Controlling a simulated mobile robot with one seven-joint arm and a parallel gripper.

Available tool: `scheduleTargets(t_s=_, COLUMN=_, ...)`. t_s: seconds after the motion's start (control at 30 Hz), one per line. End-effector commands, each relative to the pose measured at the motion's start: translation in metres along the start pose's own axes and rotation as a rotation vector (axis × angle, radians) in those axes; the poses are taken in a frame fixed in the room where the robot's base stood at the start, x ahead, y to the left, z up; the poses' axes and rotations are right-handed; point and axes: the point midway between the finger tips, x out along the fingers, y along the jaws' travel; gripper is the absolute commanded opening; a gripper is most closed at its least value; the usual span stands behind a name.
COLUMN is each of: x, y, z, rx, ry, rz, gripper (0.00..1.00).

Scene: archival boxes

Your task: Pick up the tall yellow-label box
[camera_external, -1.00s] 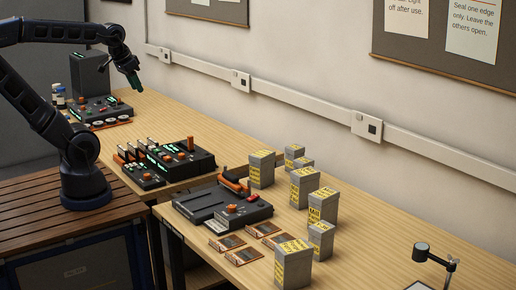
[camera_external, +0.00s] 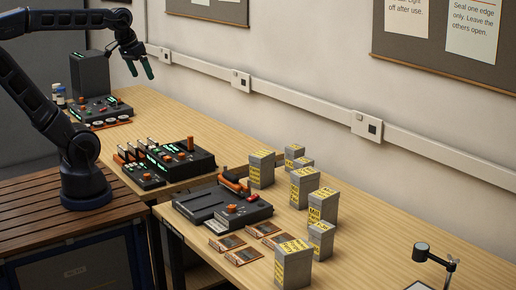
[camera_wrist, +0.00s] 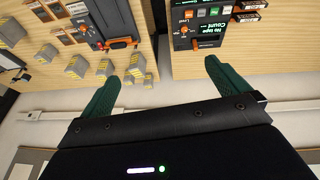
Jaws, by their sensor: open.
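Several grey boxes with yellow labels stand upright on the right part of the table in the external view. The tall ones include a front box (camera_external: 293,264), a right box (camera_external: 323,206), a middle box (camera_external: 304,187) and a back-left box (camera_external: 262,169). Shorter ones include one box (camera_external: 320,240) near the front and one (camera_external: 294,153) at the back. My gripper (camera_external: 142,69) is open and empty, raised above the far left end of the table, well away from the boxes. In the wrist view, my gripper (camera_wrist: 160,85) has green fingers spread wide, and the boxes (camera_wrist: 78,67) show beyond at upper left.
A black sealing device (camera_external: 222,207) with orange parts sits left of the boxes, with small flat cards (camera_external: 243,256) before it. Another dark device (camera_external: 168,165) and a tall dark unit (camera_external: 90,76) stand farther left. A small lamp (camera_external: 435,254) is at front right. A wall rail (camera_external: 310,104) runs behind.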

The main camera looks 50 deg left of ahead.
Motion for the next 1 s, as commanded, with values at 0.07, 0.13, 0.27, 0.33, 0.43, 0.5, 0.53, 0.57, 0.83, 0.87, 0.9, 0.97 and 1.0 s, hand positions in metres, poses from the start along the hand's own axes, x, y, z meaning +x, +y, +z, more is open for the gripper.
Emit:
scheduleTargets(t_s=0.07, x=0.005, y=0.009, z=-0.007, rx=-0.049, ry=-0.029, rz=0.03, gripper=1.0)
scheduleTargets(t_s=0.13, x=0.01, y=0.019, z=-0.014, rx=-0.097, ry=-0.057, rz=0.059, gripper=1.0)
scheduleTargets(t_s=0.27, x=0.021, y=0.041, z=-0.029, rx=-0.211, ry=-0.126, rz=0.129, gripper=1.0)
scheduleTargets(t_s=0.33, x=0.027, y=0.054, z=-0.04, rx=-0.284, ry=-0.17, rz=0.174, gripper=1.0)
scheduleTargets(t_s=0.43, x=0.037, y=0.074, z=-0.056, rx=-0.395, ry=-0.24, rz=0.24, gripper=1.0)
scheduleTargets(t_s=0.5, x=0.045, y=0.087, z=-0.068, rx=-0.472, ry=-0.29, rz=0.285, gripper=1.0)
scheduleTargets(t_s=0.53, x=0.047, y=0.093, z=-0.074, rx=-0.506, ry=-0.311, rz=0.305, gripper=1.0)
scheduleTargets(t_s=0.57, x=0.05, y=0.098, z=-0.08, rx=-0.54, ry=-0.333, rz=0.325, gripper=1.0)
scheduleTargets(t_s=0.83, x=0.075, y=0.141, z=-0.135, rx=-0.842, ry=-0.548, rz=0.504, gripper=1.0)
scheduleTargets(t_s=0.87, x=0.078, y=0.145, z=-0.141, rx=-0.876, ry=-0.573, rz=0.524, gripper=1.0)
scheduleTargets(t_s=0.9, x=0.082, y=0.149, z=-0.151, rx=-0.922, ry=-0.607, rz=0.55, gripper=1.0)
scheduleTargets(t_s=0.97, x=0.086, y=0.156, z=-0.165, rx=-0.988, ry=-0.659, rz=0.591, gripper=1.0)
scheduleTargets(t_s=1.0, x=0.09, y=0.16, z=-0.174, rx=-1.033, ry=-0.695, rz=0.619, gripper=1.0)
